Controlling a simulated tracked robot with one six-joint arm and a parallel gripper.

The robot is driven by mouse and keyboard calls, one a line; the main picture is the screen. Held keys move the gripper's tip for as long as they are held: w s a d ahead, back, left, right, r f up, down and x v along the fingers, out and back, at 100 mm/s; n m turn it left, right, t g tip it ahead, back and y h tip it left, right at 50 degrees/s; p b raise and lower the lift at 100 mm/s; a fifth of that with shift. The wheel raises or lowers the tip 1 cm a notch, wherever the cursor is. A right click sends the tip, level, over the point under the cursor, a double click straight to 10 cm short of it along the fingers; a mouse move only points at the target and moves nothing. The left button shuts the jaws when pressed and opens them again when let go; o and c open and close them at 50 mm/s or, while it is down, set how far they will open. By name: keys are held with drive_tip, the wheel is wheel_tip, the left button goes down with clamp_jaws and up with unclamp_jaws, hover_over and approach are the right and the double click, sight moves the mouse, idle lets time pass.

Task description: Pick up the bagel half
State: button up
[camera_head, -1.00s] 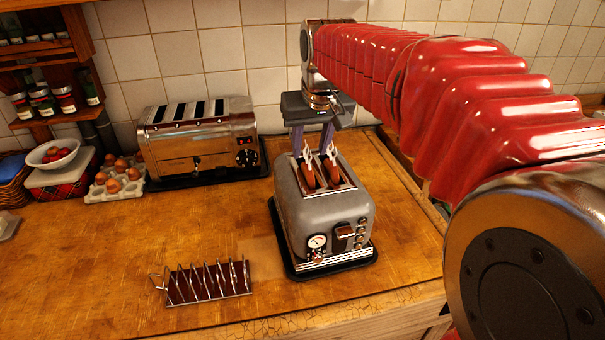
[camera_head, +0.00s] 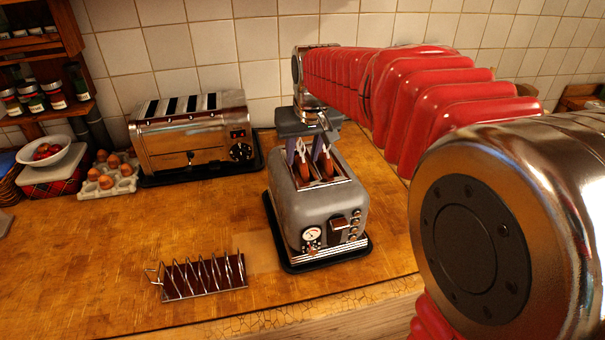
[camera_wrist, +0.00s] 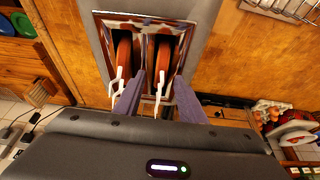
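The grey two-slot toaster (camera_head: 318,212) holds two brown bagel halves, one in each slot. In the wrist view, one bagel half (camera_wrist: 124,52) is in the left slot and the other bagel half (camera_wrist: 162,58) is in the right slot. White wire-like pieces stand at the near end of both slots. My gripper (camera_wrist: 158,82) is open, with its two purple-grey fingers apart on either side of the right slot in that view. In the head view my gripper (camera_head: 308,143) is low over the far end of the toaster. Its fingertips are partly hidden there.
A chrome four-slot toaster (camera_head: 190,150) stands at the back left. A toast rack (camera_head: 203,278) lies in front on the wooden counter (camera_head: 90,260). An egg tray (camera_head: 110,182) and a white bowl (camera_head: 45,150) stand far left. The counter between rack and chrome toaster is clear.

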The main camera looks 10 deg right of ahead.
drive_tip(key=shift+c, duration=0.5)
clamp_jaws()
idle(0.4)
